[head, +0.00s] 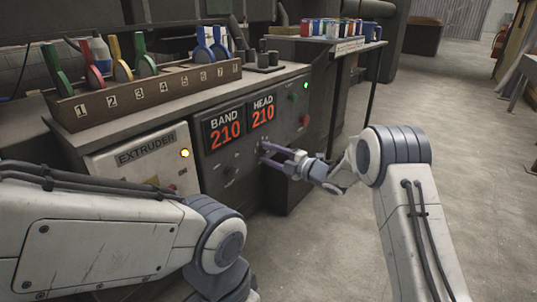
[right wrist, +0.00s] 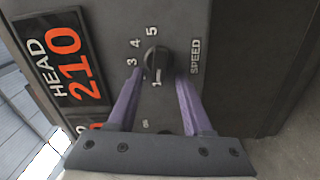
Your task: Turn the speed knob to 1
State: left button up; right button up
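The speed knob (right wrist: 157,60) is a dark round knob on the grey panel, beside the word SPEED in the right wrist view. The numbers 1, 3, 4 and 5 show around it; I cannot make out the 2. The 1 lies on the side toward my gripper. I cannot clearly tell which number the knob's pointer faces. My right gripper (right wrist: 160,76) is open, its purple fingertips on either side of the knob; I see no clear contact. In the head view my right gripper (head: 272,153) is at the panel below the HEAD display. My left gripper is out of view.
BAND (head: 225,128) and HEAD (head: 263,111) displays both read 210. The extruder box (head: 145,158) is to their left. Above stands a numbered wooden rack (head: 150,98) with coloured-handled tools. A shelf (head: 345,45) holds coloured items. Open floor (head: 470,150) lies at right.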

jog(key=shift+r, duration=0.1)
jog(key=shift+s+d, duration=0.2)
jog(key=p+v, duration=0.3)
jog(key=v, duration=0.7)
jog(key=shift+a, duration=0.15)
